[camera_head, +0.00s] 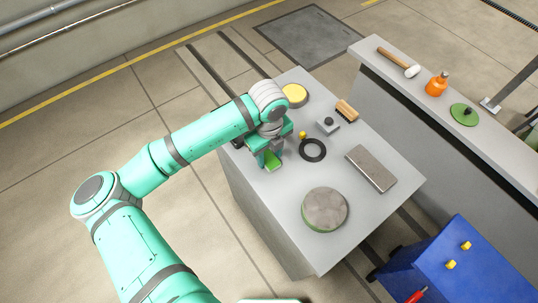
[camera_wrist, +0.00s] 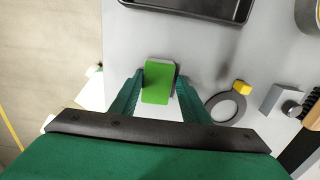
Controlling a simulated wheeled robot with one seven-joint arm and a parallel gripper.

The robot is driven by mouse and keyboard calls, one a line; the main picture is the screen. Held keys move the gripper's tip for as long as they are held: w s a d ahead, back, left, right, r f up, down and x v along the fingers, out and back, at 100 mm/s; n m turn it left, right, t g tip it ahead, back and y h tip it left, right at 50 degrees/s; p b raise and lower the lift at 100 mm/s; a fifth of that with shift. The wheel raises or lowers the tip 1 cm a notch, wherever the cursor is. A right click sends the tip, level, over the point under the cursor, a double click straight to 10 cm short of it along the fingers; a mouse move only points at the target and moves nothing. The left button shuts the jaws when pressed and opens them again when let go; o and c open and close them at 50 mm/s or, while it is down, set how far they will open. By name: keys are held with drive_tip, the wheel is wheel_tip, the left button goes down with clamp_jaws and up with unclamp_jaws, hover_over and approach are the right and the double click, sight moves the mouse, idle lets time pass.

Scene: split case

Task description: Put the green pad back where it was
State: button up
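The green pad (camera_wrist: 158,82) is a small bright green block with rounded corners. It lies between the two fingertips of my gripper (camera_wrist: 160,84) in the wrist view, and the fingers appear to press its left and right sides. In the head view the pad (camera_head: 272,161) shows below my gripper (camera_head: 268,155), over the near left part of the grey bench (camera_head: 270,215). I cannot tell whether its underside touches the bench top.
A black tray (camera_wrist: 240,10) lies just beyond the pad. A black ring (camera_head: 312,150), yellow piece (camera_head: 303,135), grey block (camera_head: 327,125), brush (camera_head: 346,110), metal plate (camera_head: 371,168) and round disc (camera_head: 325,209) occupy the bench. The front-left bench top is clear.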

sight(268, 158)
drive_tip(key=shift+s+a+f, duration=0.1)
drive_tip(key=shift+f, duration=0.5)
drive_tip(key=shift+s+a, duration=0.15)
drive_tip(key=shift+a, duration=0.35)
drive_tip(key=shift+d, duration=0.25)
drive_tip(key=shift+r, duration=0.4)
wheel_tip(268, 158, up, 13)
drive_tip(key=shift+d+f, duration=0.15)
